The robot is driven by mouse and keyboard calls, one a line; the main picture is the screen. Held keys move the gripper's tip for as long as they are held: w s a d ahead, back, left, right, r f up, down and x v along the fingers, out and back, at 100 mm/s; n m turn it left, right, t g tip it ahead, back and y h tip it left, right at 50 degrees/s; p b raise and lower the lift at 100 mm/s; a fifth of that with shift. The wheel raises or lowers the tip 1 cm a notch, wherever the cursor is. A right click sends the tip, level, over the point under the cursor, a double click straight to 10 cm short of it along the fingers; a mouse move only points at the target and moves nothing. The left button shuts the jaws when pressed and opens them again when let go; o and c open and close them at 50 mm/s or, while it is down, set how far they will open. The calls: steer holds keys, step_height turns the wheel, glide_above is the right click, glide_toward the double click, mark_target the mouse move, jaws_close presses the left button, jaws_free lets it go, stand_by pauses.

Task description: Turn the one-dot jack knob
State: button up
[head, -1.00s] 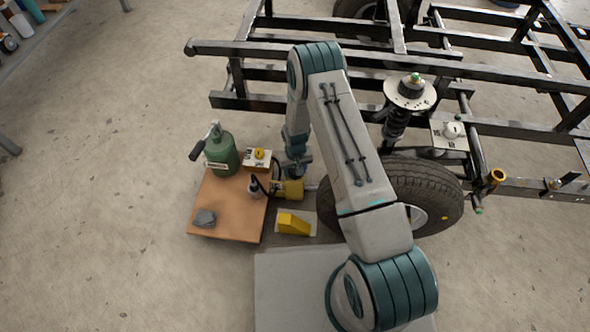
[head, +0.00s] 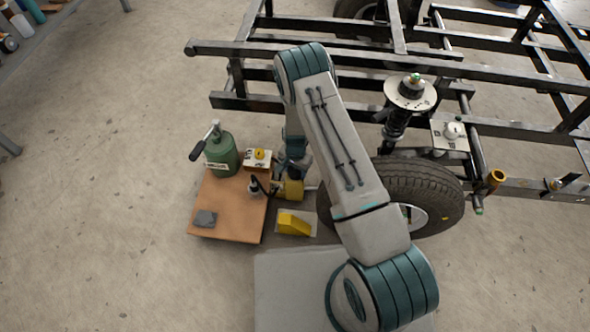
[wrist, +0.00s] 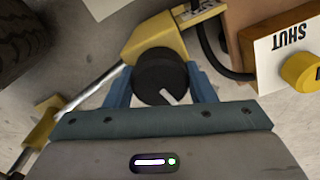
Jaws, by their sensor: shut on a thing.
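The black round jack knob (wrist: 160,74) sits on a yellow jack body (wrist: 152,36) in the wrist view. A white pointer line on the knob points toward the lower right. My gripper (wrist: 161,80) has its two blue fingers on either side of the knob, shut on it. In the head view the yellow jack (head: 293,190) lies beside the tyre, and my arm hides the knob. I cannot make out any dot mark on the jack.
A box with a "SHUT" label (wrist: 286,42) and a yellow knob (wrist: 302,70) stands close on the right in the wrist view. The head view shows a green bottle (head: 222,155), a wooden board (head: 230,215), a yellow wedge (head: 292,223) and a tyre (head: 425,190).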

stand_by(0.4)
steer(key=o, duration=1)
steer(key=shift+r, duration=0.1)
step_height(320, 180, up, 14)
steer(key=p, duration=0.5)
steer(key=shift+f, duration=0.2)
